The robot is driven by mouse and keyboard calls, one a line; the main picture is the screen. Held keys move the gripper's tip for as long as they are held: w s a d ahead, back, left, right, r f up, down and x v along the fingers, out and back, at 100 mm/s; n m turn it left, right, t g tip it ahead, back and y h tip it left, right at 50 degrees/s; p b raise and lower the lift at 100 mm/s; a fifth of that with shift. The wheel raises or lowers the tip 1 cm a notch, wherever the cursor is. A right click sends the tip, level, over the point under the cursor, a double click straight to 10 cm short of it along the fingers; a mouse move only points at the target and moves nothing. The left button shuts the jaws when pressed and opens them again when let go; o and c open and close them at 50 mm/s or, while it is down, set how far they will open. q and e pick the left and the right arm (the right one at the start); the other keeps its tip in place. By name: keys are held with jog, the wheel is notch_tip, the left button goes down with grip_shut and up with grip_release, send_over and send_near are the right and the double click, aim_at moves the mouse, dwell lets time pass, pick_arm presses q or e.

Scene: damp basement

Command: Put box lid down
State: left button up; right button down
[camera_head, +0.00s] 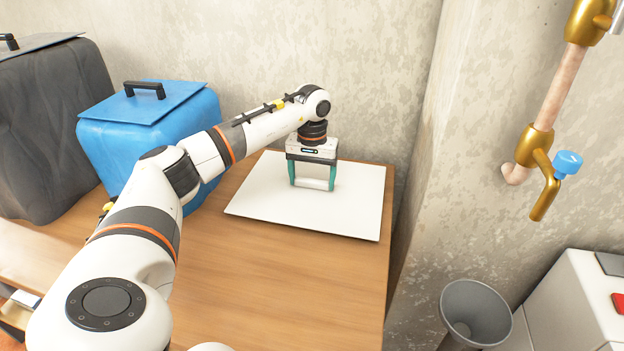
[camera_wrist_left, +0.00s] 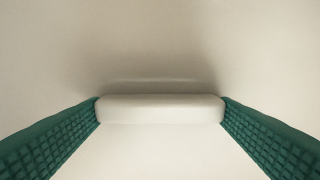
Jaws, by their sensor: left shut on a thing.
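The white box lid (camera_head: 345,210) is a flat square panel at the right end of the wooden table. It looks level and lies on or just above the table top; I cannot tell if it touches. My left gripper (camera_head: 313,184) points down over the lid's middle, its green fingers shut on the ends of the lid's white handle (camera_head: 314,184). In the left wrist view the handle (camera_wrist_left: 160,109) spans between both fingers, with the pale lid (camera_wrist_left: 160,50) filling the background. My right gripper is not in view.
The wooden table (camera_head: 290,280) is bare in front of the lid. A blue box (camera_head: 120,160) with a blue lid (camera_head: 150,103) and a dark grey box (camera_head: 45,130) stand at the left. The wall rises behind. A grey bin (camera_head: 476,310) and a gold tap (camera_head: 540,175) are at the right.

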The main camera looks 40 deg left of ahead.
aim_at(312, 180)
pick_arm(q)
jog(key=shift+f, duration=0.3)
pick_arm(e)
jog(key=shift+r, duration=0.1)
pick_arm(q)
jog(key=o, duration=1)
jog(key=shift+r, duration=0.55)
notch_tip(312, 180, up, 11)
jog(key=shift+r+p, duration=0.1)
jog(key=shift+p, duration=0.75)
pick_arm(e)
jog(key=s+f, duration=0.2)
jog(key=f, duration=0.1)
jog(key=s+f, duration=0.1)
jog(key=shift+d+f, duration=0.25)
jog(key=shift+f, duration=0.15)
